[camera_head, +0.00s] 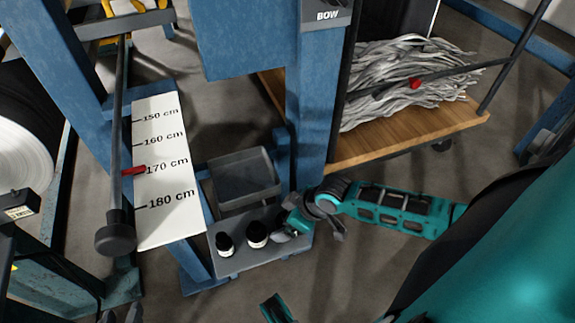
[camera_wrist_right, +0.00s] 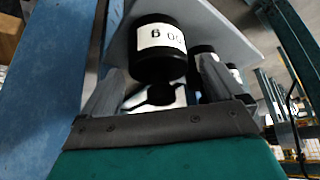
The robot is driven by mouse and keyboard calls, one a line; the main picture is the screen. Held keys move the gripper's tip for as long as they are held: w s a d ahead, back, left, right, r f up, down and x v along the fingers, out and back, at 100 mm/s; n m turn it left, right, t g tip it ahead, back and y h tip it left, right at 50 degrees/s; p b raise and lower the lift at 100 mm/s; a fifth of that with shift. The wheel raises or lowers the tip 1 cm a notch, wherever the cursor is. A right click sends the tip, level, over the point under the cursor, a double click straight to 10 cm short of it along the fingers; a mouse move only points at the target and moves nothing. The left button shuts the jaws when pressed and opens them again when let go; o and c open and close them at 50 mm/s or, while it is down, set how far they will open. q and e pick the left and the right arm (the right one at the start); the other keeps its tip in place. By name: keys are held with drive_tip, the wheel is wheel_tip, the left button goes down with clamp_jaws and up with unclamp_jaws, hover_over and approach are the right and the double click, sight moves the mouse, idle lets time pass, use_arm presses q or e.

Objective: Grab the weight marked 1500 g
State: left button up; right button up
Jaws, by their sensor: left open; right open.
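Several black cylindrical weights with white labels stand in a row on a grey shelf (camera_head: 240,262). In the head view I see a left weight (camera_head: 225,245) and a middle weight (camera_head: 257,235); their labels are too small to read. My right gripper (camera_head: 300,228) is at the shelf's right end, partly hiding what is there. In the right wrist view, its open fingers (camera_wrist_right: 160,75) are on either side of a near black weight (camera_wrist_right: 158,65). Its upside-down label shows "00 g"; the leading digits are not readable. Contact cannot be told.
A grey tray (camera_head: 243,182) sits behind the weights. A white height scale (camera_head: 160,170) with a red pointer stands to the left. A blue post (camera_head: 310,130) rises behind the right gripper. A wooden cart (camera_head: 400,138) with grey strands is at the back right.

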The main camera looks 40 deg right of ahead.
clamp_jaws()
idle(0.9)
drive_tip(key=shift+w+r, duration=0.2)
